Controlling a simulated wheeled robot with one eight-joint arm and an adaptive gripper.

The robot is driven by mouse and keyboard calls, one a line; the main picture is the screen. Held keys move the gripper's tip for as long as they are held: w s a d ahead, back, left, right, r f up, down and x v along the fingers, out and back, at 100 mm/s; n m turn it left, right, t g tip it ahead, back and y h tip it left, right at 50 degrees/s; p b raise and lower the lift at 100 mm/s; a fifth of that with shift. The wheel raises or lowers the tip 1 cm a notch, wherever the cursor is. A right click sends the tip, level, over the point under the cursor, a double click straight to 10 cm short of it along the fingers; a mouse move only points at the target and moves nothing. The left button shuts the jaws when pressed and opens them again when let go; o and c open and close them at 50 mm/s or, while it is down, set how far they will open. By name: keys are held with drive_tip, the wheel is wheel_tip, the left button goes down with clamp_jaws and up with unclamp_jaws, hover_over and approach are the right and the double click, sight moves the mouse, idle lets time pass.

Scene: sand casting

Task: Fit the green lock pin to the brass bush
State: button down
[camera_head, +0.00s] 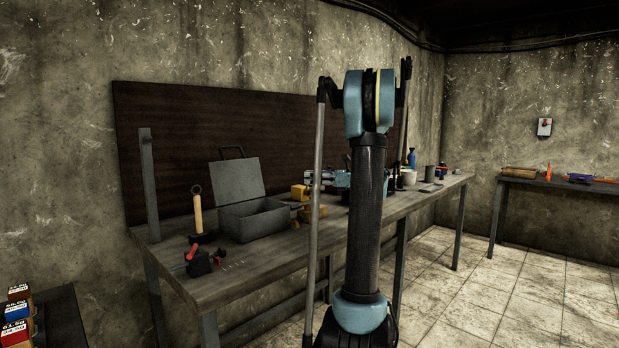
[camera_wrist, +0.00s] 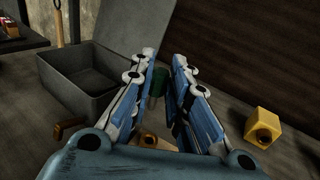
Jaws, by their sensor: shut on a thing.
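My gripper (camera_wrist: 160,66) points over the workbench, with its blue and white fingers closed on a small dark green piece (camera_wrist: 157,84), which looks like the green lock pin. The pin is dim and partly hidden between the fingers. A yellow block (camera_wrist: 262,127) with a round brownish opening lies on the bench to the right of the fingers, apart from them. The opening may be the brass bush, but I cannot tell for sure.
An open grey metal box (camera_wrist: 82,85) stands left of the gripper. A hammer (camera_head: 197,212) and a dark piece with red parts (camera_head: 198,261) are further left on the workbench (camera_head: 245,270). Pots and bottles (camera_head: 410,172) stand toward the far end.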

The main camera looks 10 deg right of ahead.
drive_tip(key=shift+w+d+r, duration=0.15)
drive_tip(key=shift+w+r, duration=0.05)
drive_tip(key=shift+w, duration=0.35)
drive_tip(key=shift+r, duration=0.1)
drive_tip(key=shift+t, duration=0.4)
drive_tip(key=shift+f, duration=2.9)
drive_tip(key=shift+s+f, duration=0.1)
drive_tip(key=shift+f, duration=1.45)
drive_tip(key=c, duration=1.5)
unclamp_jaws()
drive_tip(key=shift+o, duration=0.2)
